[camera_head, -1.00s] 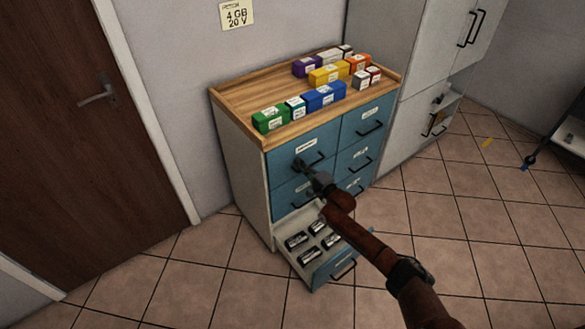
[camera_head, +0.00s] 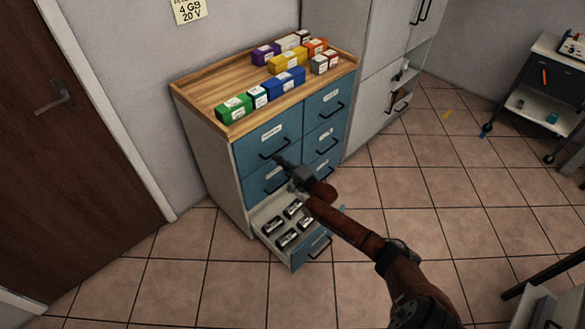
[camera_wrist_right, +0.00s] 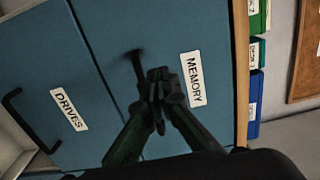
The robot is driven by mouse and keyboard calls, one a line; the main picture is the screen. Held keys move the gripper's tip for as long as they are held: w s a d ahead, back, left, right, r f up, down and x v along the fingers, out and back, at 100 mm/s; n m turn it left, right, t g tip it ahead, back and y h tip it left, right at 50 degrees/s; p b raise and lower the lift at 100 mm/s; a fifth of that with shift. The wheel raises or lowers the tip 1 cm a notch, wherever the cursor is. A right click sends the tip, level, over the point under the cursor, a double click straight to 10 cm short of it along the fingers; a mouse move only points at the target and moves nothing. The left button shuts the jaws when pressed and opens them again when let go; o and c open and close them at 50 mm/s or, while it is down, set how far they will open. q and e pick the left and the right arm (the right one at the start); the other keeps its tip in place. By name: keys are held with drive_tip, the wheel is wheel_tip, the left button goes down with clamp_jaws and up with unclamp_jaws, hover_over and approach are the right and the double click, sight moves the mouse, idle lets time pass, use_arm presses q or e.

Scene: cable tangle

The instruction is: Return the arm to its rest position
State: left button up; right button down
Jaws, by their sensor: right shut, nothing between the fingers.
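My right gripper (camera_head: 284,163) is shut and empty in the head view, at the end of my arm reaching in from the lower right. It is in front of the upper left drawer of the blue cabinet, close to that drawer's handle (camera_head: 275,150). In the right wrist view its fingertips (camera_wrist_right: 157,84) are together, over the blue front beside the "MEMORY" label (camera_wrist_right: 194,79). A dark handle shows just behind the fingertips; whether they touch it I cannot tell. My left gripper does not show.
The blue cabinet (camera_head: 222,170) has its bottom left drawer (camera_head: 312,249) open, with several dark items inside. Coloured boxes (camera_head: 285,82) stand on its wooden top. A dark cart (camera_head: 555,75) stands far right. A brown door (camera_head: 60,150) is at left.

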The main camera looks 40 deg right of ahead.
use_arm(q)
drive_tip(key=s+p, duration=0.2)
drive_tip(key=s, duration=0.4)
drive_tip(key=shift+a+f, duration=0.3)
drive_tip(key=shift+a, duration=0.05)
use_arm(e)
drive_tip(key=s, duration=0.7)
drive_tip(key=shift+d, duration=0.4)
drive_tip(key=shift+f, duration=0.15)
drive_tip(key=s+f+n+g+h+p, duration=0.2)
drive_tip(key=s+f+n+g+p, duration=0.55)
drive_tip(key=s+f, duration=2.5)
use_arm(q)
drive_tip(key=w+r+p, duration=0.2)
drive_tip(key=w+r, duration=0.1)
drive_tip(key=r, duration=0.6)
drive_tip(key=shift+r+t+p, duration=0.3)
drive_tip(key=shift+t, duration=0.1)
use_arm(e)
drive_tip(key=s+a+f+n+g, duration=0.3)
drive_tip(key=s+a+f, duration=0.1)
drive_tip(key=s, duration=1)
drive_tip(key=s+a+f+n+g, duration=0.3)
drive_tip(key=s+a+f+n, duration=0.1)
drive_tip(key=s, duration=0.9)
drive_tip(key=s+a+f+n+g, duration=0.4)
drive_tip(key=s+a+f, duration=0.1)
drive_tip(key=s, duration=0.9)
drive_tip(key=shift+s+a, duration=0.3)
drive_tip(key=shift+a, duration=0.5)
